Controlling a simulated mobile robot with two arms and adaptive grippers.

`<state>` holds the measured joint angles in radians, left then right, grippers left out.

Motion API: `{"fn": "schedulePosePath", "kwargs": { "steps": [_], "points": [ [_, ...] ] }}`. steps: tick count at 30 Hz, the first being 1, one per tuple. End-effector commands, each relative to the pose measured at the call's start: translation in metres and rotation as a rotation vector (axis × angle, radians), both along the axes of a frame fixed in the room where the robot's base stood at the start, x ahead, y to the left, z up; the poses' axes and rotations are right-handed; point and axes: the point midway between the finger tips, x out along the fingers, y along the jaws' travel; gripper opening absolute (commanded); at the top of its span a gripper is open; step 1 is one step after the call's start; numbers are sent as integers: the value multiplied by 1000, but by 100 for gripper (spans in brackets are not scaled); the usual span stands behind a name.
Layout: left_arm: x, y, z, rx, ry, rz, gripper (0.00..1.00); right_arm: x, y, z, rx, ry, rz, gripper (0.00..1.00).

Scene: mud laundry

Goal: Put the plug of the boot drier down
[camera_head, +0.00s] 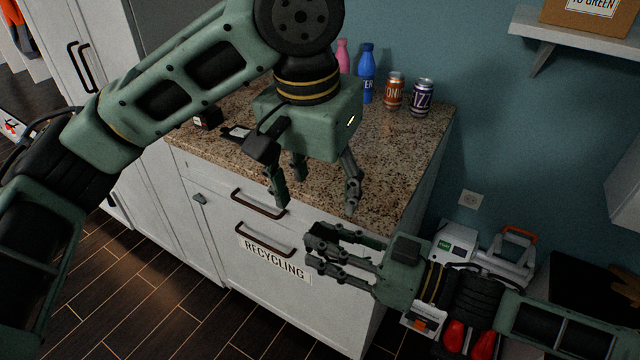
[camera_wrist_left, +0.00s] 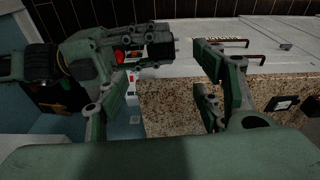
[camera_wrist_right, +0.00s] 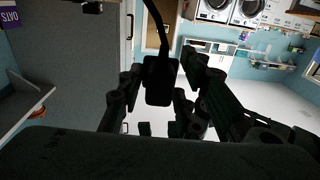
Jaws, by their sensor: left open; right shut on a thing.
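The plug (camera_wrist_right: 160,80) is a black block with a dark cord, seen in the right wrist view between the fingers of my right gripper. My right gripper (camera_head: 318,252) is shut on it in front of the counter's right front corner, beside the drawer fronts. The plug also shows in the left wrist view (camera_wrist_left: 160,48), with small prongs pointing right. My left gripper (camera_head: 316,197) is open and empty, fingers pointing down over the counter's front edge. A white device (camera_head: 455,243) with red parts below it stands behind my right wrist; I cannot tell if it is the boot drier.
The granite counter (camera_head: 400,165) has free room at its right. A wall socket (camera_head: 470,199) is right of the counter. A small shelf (camera_head: 570,38) juts out above.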

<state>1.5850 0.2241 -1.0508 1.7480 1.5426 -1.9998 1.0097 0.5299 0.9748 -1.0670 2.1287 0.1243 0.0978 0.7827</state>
Motion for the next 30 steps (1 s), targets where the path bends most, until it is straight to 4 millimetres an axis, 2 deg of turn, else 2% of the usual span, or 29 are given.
{"fn": "schedulePosePath", "kwargs": {
  "steps": [5, 18, 24, 30],
  "points": [
    [1, 0, -18, 13, 4, 3, 61, 0, 0, 0, 1, 0, 0, 0],
    [11, -6, -96, 8, 3, 2, 61, 0, 0, 0, 1, 0, 0, 0],
    [14, -7, -114, 7, 1, 2, 61, 0, 0, 0, 1, 0, 0, 0],
    [15, -7, -118, 7, 0, 2, 61, 0, 0, 0, 1, 0, 0, 0]
  ]
}}
